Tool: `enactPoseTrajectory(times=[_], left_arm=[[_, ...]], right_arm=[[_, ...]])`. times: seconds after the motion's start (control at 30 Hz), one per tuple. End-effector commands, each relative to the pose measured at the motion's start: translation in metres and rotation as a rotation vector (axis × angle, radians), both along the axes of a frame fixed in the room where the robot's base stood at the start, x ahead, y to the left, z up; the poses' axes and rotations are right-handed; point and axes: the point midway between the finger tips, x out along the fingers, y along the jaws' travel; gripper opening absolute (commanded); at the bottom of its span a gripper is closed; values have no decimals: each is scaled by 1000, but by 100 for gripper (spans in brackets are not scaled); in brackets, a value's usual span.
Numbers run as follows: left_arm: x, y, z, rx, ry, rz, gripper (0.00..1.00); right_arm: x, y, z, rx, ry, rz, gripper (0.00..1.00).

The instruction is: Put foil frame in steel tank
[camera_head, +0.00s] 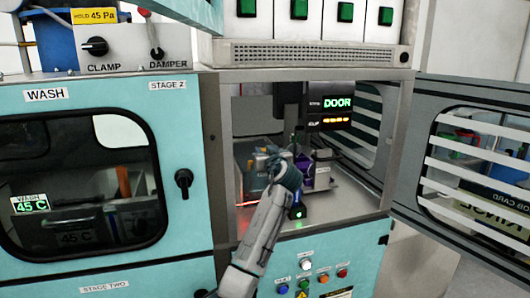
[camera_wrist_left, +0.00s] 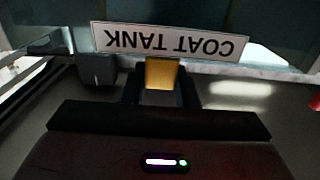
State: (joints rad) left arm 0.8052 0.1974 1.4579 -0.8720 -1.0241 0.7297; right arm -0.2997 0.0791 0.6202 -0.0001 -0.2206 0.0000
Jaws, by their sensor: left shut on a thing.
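My left arm reaches through the open doorway of the middle chamber in the head view. My left gripper (camera_head: 298,209) is dark and small there, and its fingertips are hard to make out. In the left wrist view its two dark fingers (camera_wrist_left: 161,85) are shut on a gold-coloured piece (camera_wrist_left: 162,74). I cannot tell whether this piece is part of the foil frame. Just beyond it is an upside-down "COAT TANK" label (camera_wrist_left: 170,42). A grey metal tank-like box (camera_head: 250,154) stands inside the chamber, partly hidden by my arm. My right gripper is not in view.
The chamber door (camera_head: 470,165) is swung open to the right. The closed wash door (camera_head: 85,185) is at the left. Coloured buttons (camera_head: 306,265) are below. The chamber floor at right (camera_head: 345,200) is bare.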

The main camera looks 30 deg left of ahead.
Motion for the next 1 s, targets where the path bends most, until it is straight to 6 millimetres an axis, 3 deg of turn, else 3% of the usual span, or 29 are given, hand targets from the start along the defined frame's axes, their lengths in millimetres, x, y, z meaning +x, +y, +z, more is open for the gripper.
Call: enactPoseTrajectory(times=[0.03,0.07,0.13,0.17,0.53,1.0], left_arm=[[0,0,-3,1,-1,0,0],[0,0,-1,0,0,0,33],[0,0,-1,0,0,0,46],[0,0,-1,0,0,0,49],[-1,-2,0,-1,-1,-1,49],[-61,-72,-3,-3,-2,-2,49]], right_arm=[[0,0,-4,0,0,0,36],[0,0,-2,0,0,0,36],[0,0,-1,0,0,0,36],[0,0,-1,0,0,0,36],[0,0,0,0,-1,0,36],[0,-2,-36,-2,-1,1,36]])
